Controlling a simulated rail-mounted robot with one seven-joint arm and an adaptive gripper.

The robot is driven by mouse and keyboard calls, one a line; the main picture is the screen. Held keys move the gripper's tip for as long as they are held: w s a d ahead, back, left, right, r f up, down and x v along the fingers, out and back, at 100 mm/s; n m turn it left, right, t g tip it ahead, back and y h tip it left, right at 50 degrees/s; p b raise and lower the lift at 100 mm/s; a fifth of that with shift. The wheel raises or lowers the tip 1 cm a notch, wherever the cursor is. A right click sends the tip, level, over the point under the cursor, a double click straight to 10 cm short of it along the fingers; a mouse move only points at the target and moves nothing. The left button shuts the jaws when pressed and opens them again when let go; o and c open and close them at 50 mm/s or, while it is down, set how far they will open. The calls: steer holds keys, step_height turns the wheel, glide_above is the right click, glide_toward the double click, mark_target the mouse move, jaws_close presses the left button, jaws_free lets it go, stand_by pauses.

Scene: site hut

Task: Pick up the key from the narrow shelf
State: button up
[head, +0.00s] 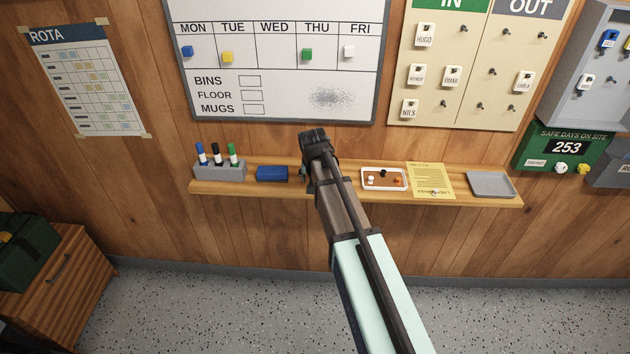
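The narrow shelf (480,200) is a wooden ledge on the wall below the whiteboard. My gripper (315,138) is dark and reaches up over the middle of the shelf, in front of the whiteboard's lower edge. I see it from behind, so its fingertips are hidden and I cannot tell if it is open or shut. I cannot make out a key for certain. A small dark item (303,173) shows just left of my arm at the shelf, too small to identify. My arm hides part of the shelf behind it.
The shelf holds a marker holder (220,172), a blue block (272,174), a white tray (384,187) with small items, a yellow sheet (430,178) and a grey tray (492,184). Above are the whiteboard (280,85) and the in/out board (465,65). A wooden cabinet (55,280) stands left.

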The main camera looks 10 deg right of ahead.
steer(key=c, duration=1)
steer(key=shift+c, duration=0.2)
